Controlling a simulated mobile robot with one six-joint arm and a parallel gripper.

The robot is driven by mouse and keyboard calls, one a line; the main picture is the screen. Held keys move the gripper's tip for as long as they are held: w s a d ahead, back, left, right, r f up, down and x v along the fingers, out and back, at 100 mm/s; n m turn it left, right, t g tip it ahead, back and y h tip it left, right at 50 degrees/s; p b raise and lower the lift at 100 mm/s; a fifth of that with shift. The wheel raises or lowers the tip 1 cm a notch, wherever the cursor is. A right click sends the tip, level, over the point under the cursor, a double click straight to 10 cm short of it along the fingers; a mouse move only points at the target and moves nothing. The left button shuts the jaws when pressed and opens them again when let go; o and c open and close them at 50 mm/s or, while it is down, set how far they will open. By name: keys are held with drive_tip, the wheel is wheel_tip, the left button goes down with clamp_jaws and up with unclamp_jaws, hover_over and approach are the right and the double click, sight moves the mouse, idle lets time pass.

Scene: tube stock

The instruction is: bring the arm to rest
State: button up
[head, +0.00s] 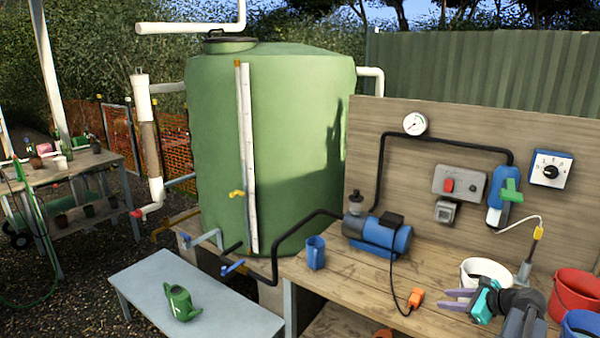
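My gripper (443,299) is at the lower right in the head view, above the front of the wooden workbench (330,268). Its two pale grey-violet fingers point left and stand apart, with nothing visible between them. Behind them is the teal and dark wrist of my arm, which reaches in from the bottom right. The white bucket (485,268) is just behind the wrist in the picture. Whether the arm touches it cannot be told.
Red (575,290) and blue (580,324) buckets flank my arm at right. An orange plug (416,297) lies left of my fingers. A blue pump (378,234) and blue jug (315,252) stand farther back.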

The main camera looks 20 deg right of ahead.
drive_tip(key=w+a+f+n+g+y, duration=0.1)
drive_tip(key=w+a+f+n+g, duration=0.2)
drive_tip(key=a, duration=0.6)
drive_tip(key=w+a+f+n+g, duration=0.1)
drive_tip(key=w+a+f+n, duration=0.2)
drive_tip(key=a+f+n, duration=0.45)
drive_tip(key=w+a+f+n+g+y, duration=0.15)
drive_tip(key=w+a, duration=0.25)
drive_tip(key=a, duration=0.6)
drive_tip(key=s+a+f+n+g+h, duration=0.1)
drive_tip(key=s+a+f+n+g, duration=0.1)
drive_tip(key=a+f+n, duration=0.5)
drive_tip(key=s+a+n+g+h, duration=0.15)
drive_tip(key=a+n, duration=0.35)
drive_tip(key=a, duration=0.6)
drive_tip(key=s+a+f+n+g+h, duration=0.2)
drive_tip(key=s+a+f+n, duration=0.15)
drive_tip(key=a+n, duration=0.4)
drive_tip(key=s+f+m+g, duration=0.1)
drive_tip(key=s+f+g, duration=0.1)
drive_tip(key=s+f, duration=0.7)
drive_tip(key=s+a+f+g, duration=0.1)
drive_tip(key=s+f+g, duration=0.2)
drive_tip(key=s+f, duration=0.7)
drive_tip(key=s+b, duration=0.1)
drive_tip(key=s, duration=0.5)
drive_tip(key=shift+f+m, duration=0.15)
drive_tip(key=shift+m, duration=0.2)
drive_tip(key=shift+w+a, duration=0.1)
